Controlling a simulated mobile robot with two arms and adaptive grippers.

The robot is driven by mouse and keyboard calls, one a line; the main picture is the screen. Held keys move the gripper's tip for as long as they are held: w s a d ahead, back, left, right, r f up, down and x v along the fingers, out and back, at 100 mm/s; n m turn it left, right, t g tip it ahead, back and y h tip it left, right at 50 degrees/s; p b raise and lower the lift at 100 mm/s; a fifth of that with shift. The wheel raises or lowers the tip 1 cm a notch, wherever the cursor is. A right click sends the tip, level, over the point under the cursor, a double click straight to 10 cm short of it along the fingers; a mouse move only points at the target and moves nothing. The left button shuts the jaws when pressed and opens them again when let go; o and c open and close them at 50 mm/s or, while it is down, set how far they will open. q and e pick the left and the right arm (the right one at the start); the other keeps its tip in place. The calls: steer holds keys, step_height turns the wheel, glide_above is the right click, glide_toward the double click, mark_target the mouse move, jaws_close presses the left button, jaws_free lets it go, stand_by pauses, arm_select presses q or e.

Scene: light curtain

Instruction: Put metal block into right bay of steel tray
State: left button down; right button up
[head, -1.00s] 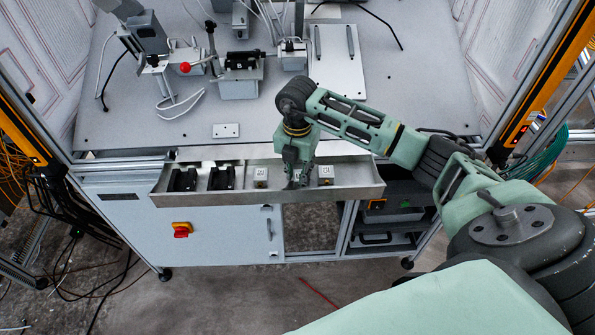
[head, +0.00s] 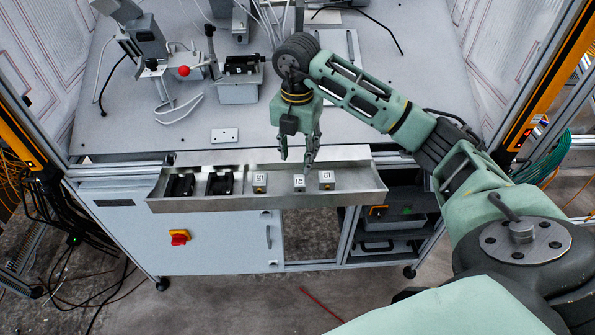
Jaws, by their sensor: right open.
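The long steel tray (head: 225,203) hangs along the front edge of the workbench. Three small metal blocks lie in its middle and right part: a left metal block (head: 260,183), a middle metal block (head: 299,184) and a right metal block (head: 326,180). Two black parts (head: 180,185) lie in the left part of the tray. My right gripper (head: 297,165) points down with its fingers apart, above and behind the middle block, empty. My left gripper is not in view.
The grey workbench (head: 150,110) carries a fixture with a red-knobbed lever (head: 184,71), a small plate (head: 224,135) and cables. Frame posts with orange light-curtain bars (head: 558,70) stand at both sides. The tray's right end is bare.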

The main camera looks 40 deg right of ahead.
steer(key=shift+r, duration=1.65)
